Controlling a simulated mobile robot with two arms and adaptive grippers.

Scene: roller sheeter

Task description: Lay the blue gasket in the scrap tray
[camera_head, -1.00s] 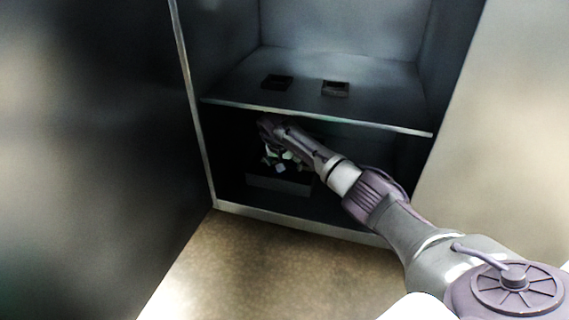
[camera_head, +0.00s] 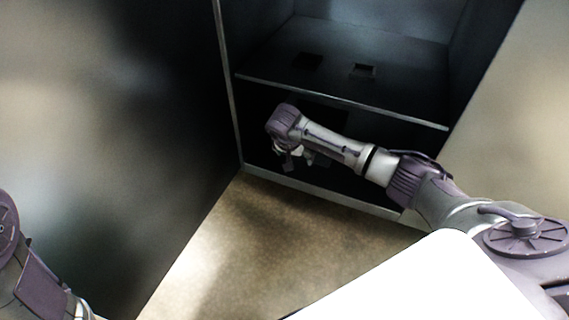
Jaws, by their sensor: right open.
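My right gripper (camera_head: 287,160) hangs at the front of the cabinet's lower compartment, below the purple wrist, and points down. It is small and dark in the picture; it is open, and I see nothing held in it. Pale bits show beside and behind it, but I cannot tell what they are. I cannot make out a blue gasket. The scrap tray cannot be made out clearly in the dark lower compartment behind my right arm. Part of my left arm shows at the bottom left; its gripper is out of view.
The cabinet's middle shelf (camera_head: 400,109) runs just above my right arm. A large dark panel (camera_head: 110,130) stands at left. The brown floor (camera_head: 260,235) in front is clear.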

